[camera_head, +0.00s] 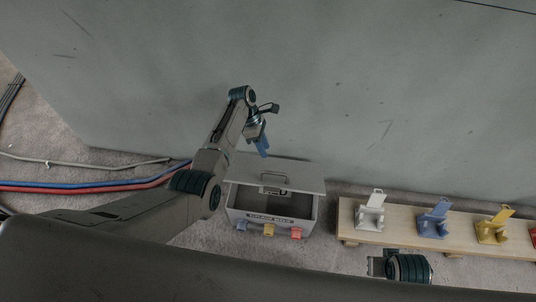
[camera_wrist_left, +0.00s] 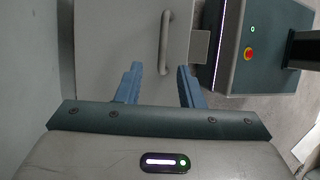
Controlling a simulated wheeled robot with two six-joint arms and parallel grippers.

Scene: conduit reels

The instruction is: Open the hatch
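The hatch (camera_head: 300,174) is a grey lid with a bar handle (camera_head: 273,177), on a grey box (camera_head: 245,217) on the floor. The lid stands raised over the dark inside of the box, which shows below its front edge. My left gripper (camera_head: 263,149) is above the back of the lid, apart from the handle in the head view. In the left wrist view my left gripper (camera_wrist_left: 158,85) has its two blue fingers apart with nothing between them, and the handle (camera_wrist_left: 165,42) lies beyond the fingertips. My right gripper's fingers do not show.
Blue, yellow and red clips (camera_head: 269,230) sit along the box front. A wooden bench (camera_head: 400,234) to the right carries white, blue and yellow holders. Red and blue conduits (camera_head: 80,187) run along the floor at left. A grey wall (camera_head: 400,90) stands behind.

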